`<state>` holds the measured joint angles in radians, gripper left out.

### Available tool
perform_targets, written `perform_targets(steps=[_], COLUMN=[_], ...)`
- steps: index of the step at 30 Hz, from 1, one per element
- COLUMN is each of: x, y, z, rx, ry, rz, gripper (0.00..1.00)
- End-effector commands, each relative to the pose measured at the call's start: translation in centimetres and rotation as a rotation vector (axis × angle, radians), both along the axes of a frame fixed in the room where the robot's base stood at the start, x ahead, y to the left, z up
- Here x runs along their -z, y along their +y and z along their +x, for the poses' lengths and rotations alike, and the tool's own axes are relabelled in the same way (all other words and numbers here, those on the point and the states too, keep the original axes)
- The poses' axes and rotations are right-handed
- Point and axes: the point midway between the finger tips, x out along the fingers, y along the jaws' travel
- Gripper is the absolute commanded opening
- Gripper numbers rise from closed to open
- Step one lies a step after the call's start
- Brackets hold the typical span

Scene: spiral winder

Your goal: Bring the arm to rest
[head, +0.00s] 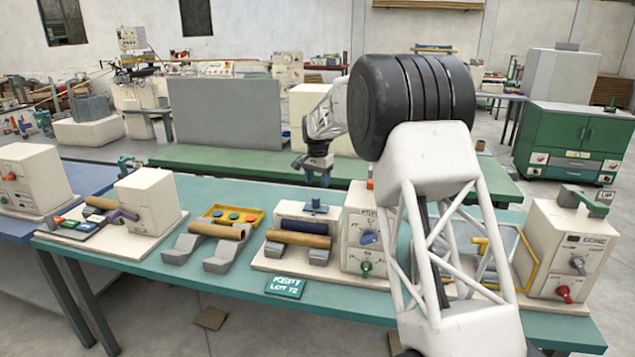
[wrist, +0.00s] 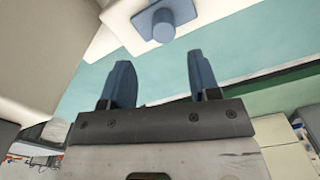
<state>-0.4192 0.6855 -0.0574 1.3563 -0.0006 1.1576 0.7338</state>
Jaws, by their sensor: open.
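My gripper (head: 314,178) hangs in the air above the teal bench (head: 145,250), over the back of the winder in the middle. In the wrist view its two blue fingers (wrist: 157,80) stand apart with nothing between them. A blue knob (wrist: 163,20) on a square plate lies beyond the fingertips in that view. The same blue knob (head: 316,205) tops the winder in the head view, just below my gripper and apart from it. My arm's black joint and white lattice link hide part of the bench to the right.
The winder's cream control box (head: 362,228) stands close to the right of my gripper. A tan roll (head: 299,239) lies in front, and another roll (head: 216,230) rests on grey cradles. A yellow tray (head: 236,213) sits left. A second cream box (head: 568,250) stands at the right end.

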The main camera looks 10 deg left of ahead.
Motion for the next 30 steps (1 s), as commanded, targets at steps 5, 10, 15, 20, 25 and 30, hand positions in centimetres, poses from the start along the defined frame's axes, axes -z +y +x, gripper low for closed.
perform_targets(steps=[5, 10, 15, 20, 25, 30], x=[-0.2, -1.3, -3.7, -6.6, -9.7, -12.5], y=[-0.1, -1.1, -3.1, -5.6, -8.6, -11.5], z=[-0.1, -0.6, -1.8, -3.6, -5.8, -8.3], rx=[0.0, -0.004, -0.012, -0.026, -0.04, -0.054], ry=[-0.001, -0.007, -0.022, -0.042, -0.063, -0.085], rz=[0.001, 0.003, 0.009, 0.016, 0.023, 0.028], gripper=[0.56, 0.56, 0.56, 0.56, 0.56, 0.56])
